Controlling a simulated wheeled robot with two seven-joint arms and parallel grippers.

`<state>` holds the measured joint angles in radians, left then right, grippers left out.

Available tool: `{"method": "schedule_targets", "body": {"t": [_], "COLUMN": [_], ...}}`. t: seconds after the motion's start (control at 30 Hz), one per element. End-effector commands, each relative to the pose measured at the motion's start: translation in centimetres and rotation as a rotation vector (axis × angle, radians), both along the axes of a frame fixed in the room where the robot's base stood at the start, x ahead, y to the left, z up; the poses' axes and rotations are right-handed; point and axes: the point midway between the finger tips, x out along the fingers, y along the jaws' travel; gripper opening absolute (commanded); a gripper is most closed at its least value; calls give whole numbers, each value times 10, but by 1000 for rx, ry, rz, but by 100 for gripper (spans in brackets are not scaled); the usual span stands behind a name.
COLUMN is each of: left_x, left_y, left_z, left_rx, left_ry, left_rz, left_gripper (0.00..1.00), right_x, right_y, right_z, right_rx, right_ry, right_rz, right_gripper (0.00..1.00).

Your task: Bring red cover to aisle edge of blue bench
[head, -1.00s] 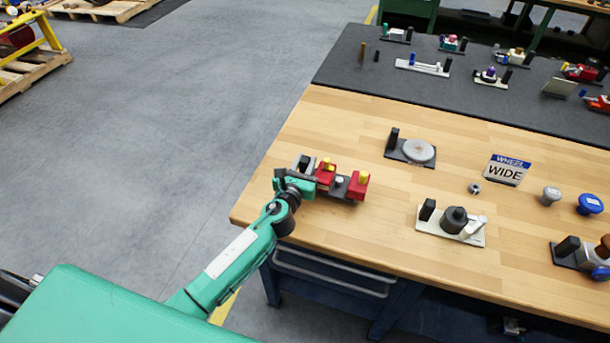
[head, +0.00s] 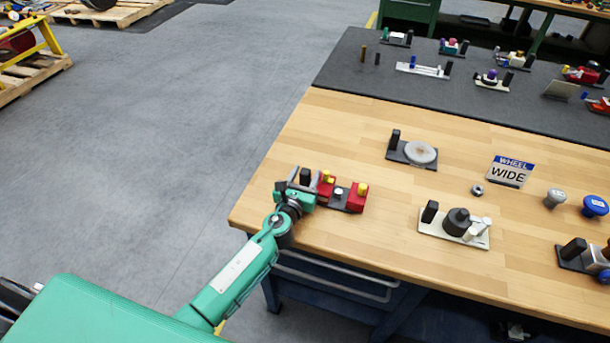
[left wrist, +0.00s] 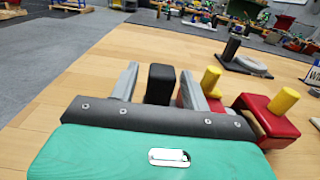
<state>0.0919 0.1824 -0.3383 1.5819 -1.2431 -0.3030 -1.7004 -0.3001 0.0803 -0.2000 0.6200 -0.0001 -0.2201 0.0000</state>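The red cover assembly has two red blocks, the near-left one (head: 326,186) and the right one (head: 357,197), each with a yellow peg. They sit on a dark plate with an upright black handle (head: 305,175), near the left front corner of the wooden-topped blue bench (head: 262,212). My left gripper (head: 303,184) is at the left end of the plate. In the left wrist view, its grey fingers (left wrist: 158,86) stand on either side of the black handle (left wrist: 161,78), with a visible gap on the left. The right red block (left wrist: 268,122) is beyond the fingers. My right gripper is out of view.
On the bench are a plate with a grey disc (head: 420,152), a white plate with a black cylinder (head: 456,221), a "WHEEL WIDE" sign (head: 510,171) and a blue knob (head: 595,205). A dark mat (head: 400,95) holds several more assemblies. The aisle floor (head: 190,130) on the left is clear.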

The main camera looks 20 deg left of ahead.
Motion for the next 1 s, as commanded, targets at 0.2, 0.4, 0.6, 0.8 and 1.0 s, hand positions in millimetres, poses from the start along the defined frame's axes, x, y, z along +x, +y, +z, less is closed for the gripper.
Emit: {"method": "schedule_targets", "body": {"t": [0.2, 0.4, 0.6, 0.8, 1.0], "left_x": [0, -26, -68, -101, -118], "left_y": [0, 1, 2, 3, 4], "left_z": [4, 2, 1, 1, 3], "left_rx": [0, 0, 0, 0, 0], "left_ry": [0, 1, 1, 1, 0], "left_rz": [0, 0, -2, -1, 0], "left_gripper": [47, 47, 47, 47, 47], "right_x": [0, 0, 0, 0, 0], "right_y": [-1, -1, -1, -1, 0], "right_z": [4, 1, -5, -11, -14], "right_rx": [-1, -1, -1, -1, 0], "right_ry": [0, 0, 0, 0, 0], "right_rz": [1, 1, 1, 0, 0], "right_gripper": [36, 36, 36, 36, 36]}}
